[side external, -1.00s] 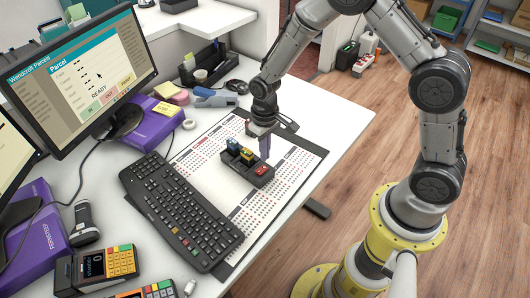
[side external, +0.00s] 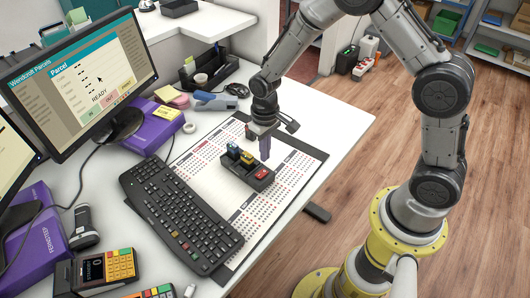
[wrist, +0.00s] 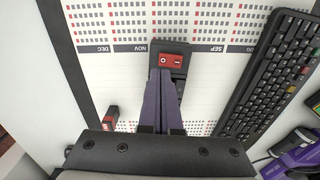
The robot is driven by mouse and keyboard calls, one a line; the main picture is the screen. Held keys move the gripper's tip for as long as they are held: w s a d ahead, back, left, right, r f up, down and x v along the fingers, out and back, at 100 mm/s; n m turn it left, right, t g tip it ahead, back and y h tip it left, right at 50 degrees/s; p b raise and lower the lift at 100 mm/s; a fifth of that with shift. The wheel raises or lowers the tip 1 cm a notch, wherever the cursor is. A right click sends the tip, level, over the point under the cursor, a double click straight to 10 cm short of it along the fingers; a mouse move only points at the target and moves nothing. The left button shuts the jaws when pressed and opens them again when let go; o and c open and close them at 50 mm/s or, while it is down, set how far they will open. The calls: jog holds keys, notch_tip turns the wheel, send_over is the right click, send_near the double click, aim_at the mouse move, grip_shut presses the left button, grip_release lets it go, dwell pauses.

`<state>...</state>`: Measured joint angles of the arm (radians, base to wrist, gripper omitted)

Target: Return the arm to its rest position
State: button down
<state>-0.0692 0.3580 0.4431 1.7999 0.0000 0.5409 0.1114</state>
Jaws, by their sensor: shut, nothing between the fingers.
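My gripper (side external: 265,148) points down just above the right part of a black switch box (side external: 252,182), with its purple fingers close together and nothing between them. The box has blue (side external: 233,147), yellow (side external: 247,158) and red (side external: 261,174) rockers. In the wrist view my gripper (wrist: 160,74) lies over the box and hides most of it; the red rocker (wrist: 172,66) shows beyond the fingertips. I cannot tell whether the fingers touch the box. My arm is bent over the desk, not folded.
The box lies on a calendar desk mat (side external: 215,160) beside a black keyboard (side external: 180,212). A monitor (side external: 75,75), a card terminal (side external: 108,265) and a black organiser (side external: 208,75) stand around it. A small red and black object (wrist: 110,118) lies near the fingers. The desk's right side is clear.

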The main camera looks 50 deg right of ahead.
jog(key=shift+s+r, duration=0.1)
jog(key=shift+r, duration=1.75)
dwell(1.2)
jog(key=s+d+r+t, duration=0.2)
jog(key=s+r+t, duration=0.3)
jog(key=s+r, duration=1.6)
jog(key=shift+s+d+t, duration=0.3)
jog(key=shift+s+d, duration=0.05)
jog(key=shift+s, duration=0.35)
